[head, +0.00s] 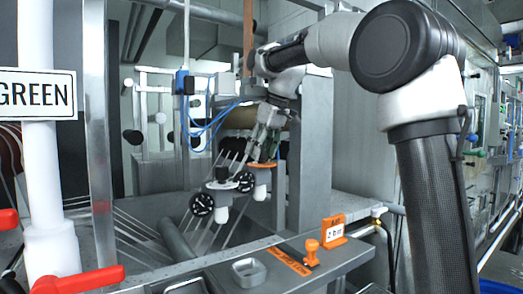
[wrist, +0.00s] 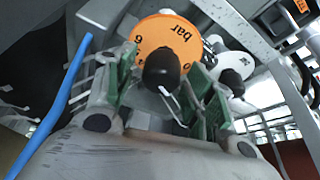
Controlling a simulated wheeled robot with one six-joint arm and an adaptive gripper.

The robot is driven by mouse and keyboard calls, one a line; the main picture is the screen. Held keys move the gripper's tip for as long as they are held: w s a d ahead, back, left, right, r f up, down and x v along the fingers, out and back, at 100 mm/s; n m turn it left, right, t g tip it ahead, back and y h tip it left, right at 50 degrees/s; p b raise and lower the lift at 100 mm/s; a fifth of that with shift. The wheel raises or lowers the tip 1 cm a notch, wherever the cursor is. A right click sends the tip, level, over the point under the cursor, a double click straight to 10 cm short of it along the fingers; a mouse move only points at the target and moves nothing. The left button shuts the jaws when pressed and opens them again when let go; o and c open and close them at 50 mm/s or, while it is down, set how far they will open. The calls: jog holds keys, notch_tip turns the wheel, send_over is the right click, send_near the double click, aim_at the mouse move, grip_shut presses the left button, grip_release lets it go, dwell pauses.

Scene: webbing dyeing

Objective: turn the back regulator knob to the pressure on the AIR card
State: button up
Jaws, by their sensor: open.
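The orange regulator dial (wrist: 152,30), marked "bar", 6 and 0, carries a black knob (wrist: 162,68) in the wrist view. In the head view the orange dial (head: 263,165) sits behind a white dial (head: 222,185). My gripper (wrist: 164,72) is open, its green-padded fingers on either side of the black knob with gaps visible. In the head view my gripper (head: 266,148) points down over the orange dial and hides its knob. A thin white pointer shows by the knob; its reading is unclear.
The white dial's black knob (wrist: 232,80) is close beside my right finger. Two black gauges (head: 202,204) hang low by the regulators. A blue hose (wrist: 60,95) runs left of my gripper.

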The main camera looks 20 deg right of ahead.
jog(key=shift+f, duration=0.1)
jog(key=shift+c, duration=0.4)
jog(key=c, duration=0.9)
jog(key=shift+m, duration=0.3)
jog(key=shift+m+t+h, duration=0.25)
jog(key=shift+m+h, duration=0.25)
jog(key=shift+m, duration=0.8)
jog(key=shift+m+t+h, duration=0.25)
jog(key=shift+m+h, duration=0.25)
jog(key=shift+m, duration=0.8)
jog(key=o, duration=1)
